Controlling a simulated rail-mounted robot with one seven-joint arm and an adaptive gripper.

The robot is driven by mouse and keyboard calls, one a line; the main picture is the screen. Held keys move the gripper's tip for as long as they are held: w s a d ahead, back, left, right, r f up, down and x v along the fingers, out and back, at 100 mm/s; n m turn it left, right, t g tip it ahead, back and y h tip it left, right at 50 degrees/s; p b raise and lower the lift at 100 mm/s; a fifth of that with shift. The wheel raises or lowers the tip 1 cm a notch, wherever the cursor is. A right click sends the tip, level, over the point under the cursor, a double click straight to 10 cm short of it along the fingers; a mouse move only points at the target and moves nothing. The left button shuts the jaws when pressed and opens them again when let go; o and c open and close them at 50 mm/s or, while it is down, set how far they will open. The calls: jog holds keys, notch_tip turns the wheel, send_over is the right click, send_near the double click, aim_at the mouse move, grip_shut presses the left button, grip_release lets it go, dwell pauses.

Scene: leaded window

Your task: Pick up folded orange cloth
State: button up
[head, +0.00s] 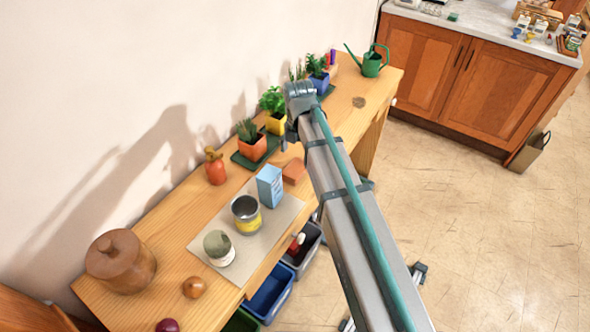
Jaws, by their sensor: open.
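A small orange-brown folded block, which looks like the folded orange cloth (293,171), lies on the wooden bench just right of a light blue box (269,187). My arm reaches in from the lower right, and its end hangs over the bench behind the cloth. My gripper (289,141) shows only as a small dark part below the arm's end, a little above and behind the cloth in the picture. It is open and apart from the cloth. Most of it is hidden by my arm.
A yellow-labelled can (246,214) and a pale round jar (219,248) stand on a grey mat (277,224). Potted plants (252,143) and an orange bottle (215,167) line the wall side. A wooden canister (121,261) stands at left. Bins (269,295) sit below the bench.

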aim_at(297, 165)
jog(key=shift+s+f+p, duration=0.15)
jog(key=shift+f+p, duration=0.4)
jog(key=shift+f, duration=0.4)
jog(key=shift+f+p, duration=0.6)
jog(key=shift+f, duration=1.25)
jog(key=shift+c, duration=0.3)
jog(key=c, duration=1.1)
